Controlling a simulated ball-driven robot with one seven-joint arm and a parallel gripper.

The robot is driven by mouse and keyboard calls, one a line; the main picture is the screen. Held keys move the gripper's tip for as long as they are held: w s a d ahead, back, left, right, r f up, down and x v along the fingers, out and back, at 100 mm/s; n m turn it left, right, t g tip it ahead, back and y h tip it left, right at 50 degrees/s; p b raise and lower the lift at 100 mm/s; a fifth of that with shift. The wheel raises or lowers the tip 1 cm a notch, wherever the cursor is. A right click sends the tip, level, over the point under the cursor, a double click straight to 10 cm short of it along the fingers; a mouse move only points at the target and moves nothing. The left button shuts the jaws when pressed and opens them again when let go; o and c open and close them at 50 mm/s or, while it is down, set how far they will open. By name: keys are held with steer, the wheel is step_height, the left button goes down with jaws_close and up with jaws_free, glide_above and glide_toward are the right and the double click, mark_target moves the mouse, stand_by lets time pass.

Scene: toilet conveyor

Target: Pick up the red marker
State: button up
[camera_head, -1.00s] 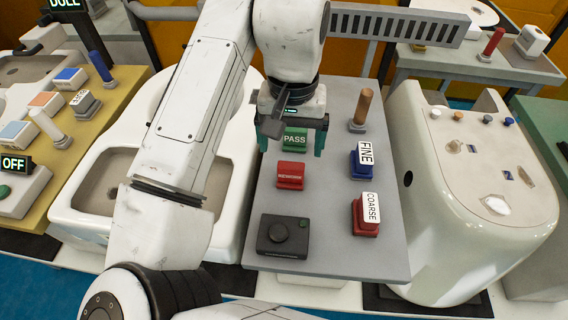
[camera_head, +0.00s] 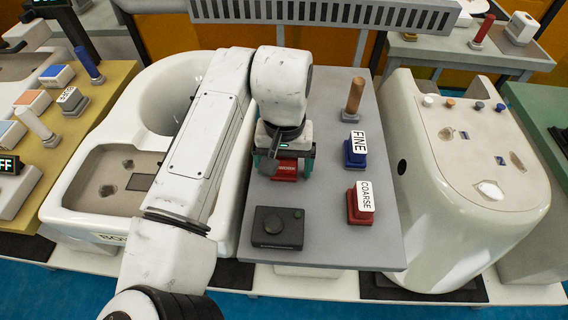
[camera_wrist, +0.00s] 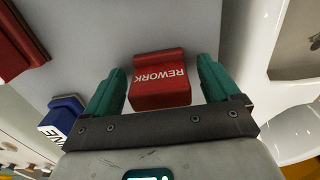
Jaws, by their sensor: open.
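A red block marked REWORK (camera_head: 286,170) stands on the grey table. In the wrist view the REWORK block (camera_wrist: 160,92) lies between the two green fingers, with bare space on both sides. My gripper (camera_head: 284,166) is open and above the block, pointing down; its fingers (camera_wrist: 160,78) do not appear to touch it. Another red block, with a white COARSE label (camera_head: 360,205), stands to the right on the same table. A red upright peg (camera_head: 482,30) stands on a bench far at the back right.
The grey table (camera_head: 335,235) also bears a blue FINE block (camera_head: 355,150), a brown peg (camera_head: 352,98) and a black box with a knob (camera_head: 277,228). The green PASS block is hidden behind my gripper. White toilet-shaped bodies (camera_head: 440,220) flank the table.

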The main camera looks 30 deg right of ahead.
steer(key=shift+c, duration=0.2)
steer(key=c, duration=1)
steer(key=shift+c, duration=0.4)
steer(key=shift+r, duration=0.15)
